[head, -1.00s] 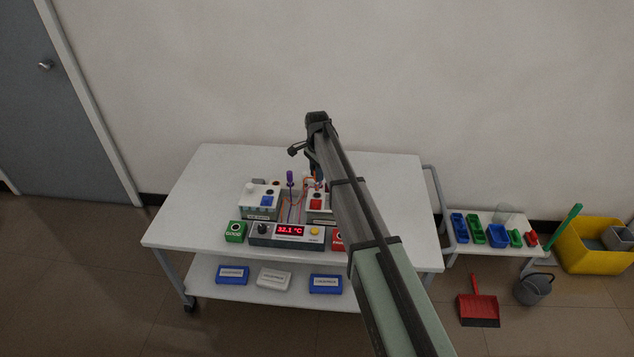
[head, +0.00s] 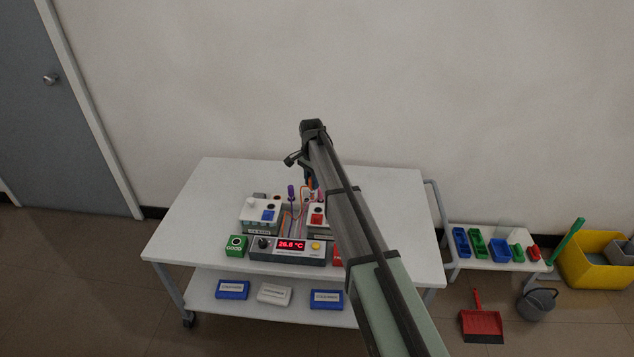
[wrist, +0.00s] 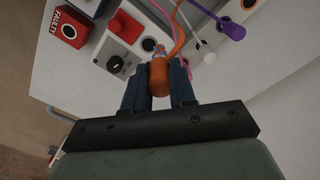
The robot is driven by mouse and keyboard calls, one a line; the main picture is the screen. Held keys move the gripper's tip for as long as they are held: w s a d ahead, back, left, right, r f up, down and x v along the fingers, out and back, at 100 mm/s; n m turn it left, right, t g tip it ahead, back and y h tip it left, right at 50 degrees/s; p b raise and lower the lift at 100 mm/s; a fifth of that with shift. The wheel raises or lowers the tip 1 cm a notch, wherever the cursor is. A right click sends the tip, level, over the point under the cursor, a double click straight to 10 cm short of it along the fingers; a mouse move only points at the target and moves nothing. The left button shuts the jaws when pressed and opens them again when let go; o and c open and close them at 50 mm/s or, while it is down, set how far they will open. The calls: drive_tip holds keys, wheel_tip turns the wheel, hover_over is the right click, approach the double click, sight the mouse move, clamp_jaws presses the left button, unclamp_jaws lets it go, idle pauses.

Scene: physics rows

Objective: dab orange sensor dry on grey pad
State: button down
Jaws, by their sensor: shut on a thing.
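My gripper (wrist: 158,88) is shut on the orange sensor (wrist: 159,76) in the wrist view. The sensor's orange handle is between the two dark fingers, and an orange cable curves away from it. The sensor's tip is hard to make out. In the head view my gripper (head: 311,181) is over the table behind the right-hand box, mostly hidden by my arm. I cannot make out the grey pad for certain in either view.
A purple sensor (head: 291,191) stands between the left white box (head: 262,209) and the right white box (head: 320,207). In front are a display unit (head: 290,250) reading about 26 °C and a green block (head: 236,246). The table's left side (head: 195,215) is clear.

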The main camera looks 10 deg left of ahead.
drive_tip(key=w+a+f+n, duration=0.1)
drive_tip(key=w+a+n, duration=0.4)
drive_tip(key=a+n, duration=0.75)
drive_tip(key=w+a+f+n, duration=0.1)
drive_tip(key=w+a+n, duration=0.3)
drive_tip(key=a+n, duration=0.8)
drive_tip(key=shift+n, duration=0.65)
drive_tip(key=shift+d+f, duration=0.15)
drive_tip(key=shift+f, duration=1.4)
drive_tip(key=shift+d+f, duration=0.15)
drive_tip(key=shift+f, duration=1.35)
drive_tip(key=shift+f, duration=0.7)
drive_tip(key=shift+r, duration=0.1)
wheel_tip(320, 180, up, 6)
idle(0.6)
